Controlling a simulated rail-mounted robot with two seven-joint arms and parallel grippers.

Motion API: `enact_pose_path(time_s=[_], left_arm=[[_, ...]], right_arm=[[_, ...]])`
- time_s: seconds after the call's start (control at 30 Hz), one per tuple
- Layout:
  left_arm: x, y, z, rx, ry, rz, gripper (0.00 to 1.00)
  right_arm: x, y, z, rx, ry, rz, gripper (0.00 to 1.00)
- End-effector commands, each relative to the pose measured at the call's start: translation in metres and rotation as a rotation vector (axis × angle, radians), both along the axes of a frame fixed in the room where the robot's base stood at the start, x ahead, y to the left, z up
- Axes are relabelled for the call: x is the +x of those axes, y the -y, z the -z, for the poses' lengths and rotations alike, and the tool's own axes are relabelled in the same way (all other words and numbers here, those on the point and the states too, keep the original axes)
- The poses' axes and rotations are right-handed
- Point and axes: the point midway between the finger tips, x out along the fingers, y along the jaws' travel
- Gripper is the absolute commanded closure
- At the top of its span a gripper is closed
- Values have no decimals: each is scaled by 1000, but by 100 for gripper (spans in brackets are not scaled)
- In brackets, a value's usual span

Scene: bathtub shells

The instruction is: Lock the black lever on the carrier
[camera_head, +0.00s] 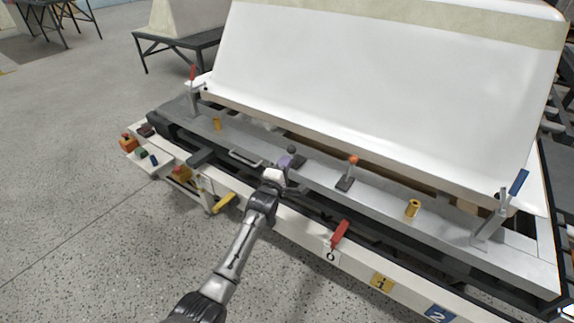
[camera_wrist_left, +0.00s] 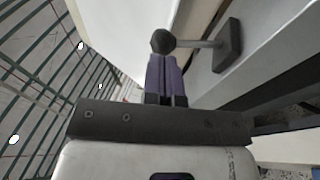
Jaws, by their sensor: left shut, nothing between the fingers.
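The black lever (camera_head: 291,149) stands on the grey front plate of the carrier (camera_head: 385,198), near the middle. It has a round black knob on a thin rod, rising from a dark base. In the left wrist view the knob (camera_wrist_left: 162,41) is just beyond my fingertips and the rod runs right to its base. My left gripper (camera_head: 285,162) has purple fingers, shut with nothing between them, close to the knob. They also show in the left wrist view (camera_wrist_left: 165,75). I cannot tell whether the fingers touch the knob. My right gripper is not in view.
A large white tub shell (camera_head: 390,90) stands behind the plate. An orange-knobbed lever (camera_head: 353,160) is to the right. A red-handled clamp (camera_head: 193,76) and a blue-handled clamp (camera_head: 517,184) stand at the ends. A red handle (camera_head: 339,234) and a yellow handle (camera_head: 225,202) stick out in front.

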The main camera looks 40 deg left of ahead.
Motion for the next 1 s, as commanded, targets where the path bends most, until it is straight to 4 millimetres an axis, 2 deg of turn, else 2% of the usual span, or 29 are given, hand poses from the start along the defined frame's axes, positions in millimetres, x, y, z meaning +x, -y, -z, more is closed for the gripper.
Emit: enact_pose_path(time_s=[0.03,0.23,0.7,0.87,1.0], left_arm=[[5,-1,1,1,1,0,100],[15,-4,-3,1,0,0,100],[17,-5,-5,1,-1,0,100],[17,-7,-10,0,-18,-3,100],[16,-14,-18,-4,-63,-13,100]], right_arm=[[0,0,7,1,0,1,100],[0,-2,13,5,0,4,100],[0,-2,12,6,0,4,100],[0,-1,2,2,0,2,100],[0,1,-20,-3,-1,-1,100]])
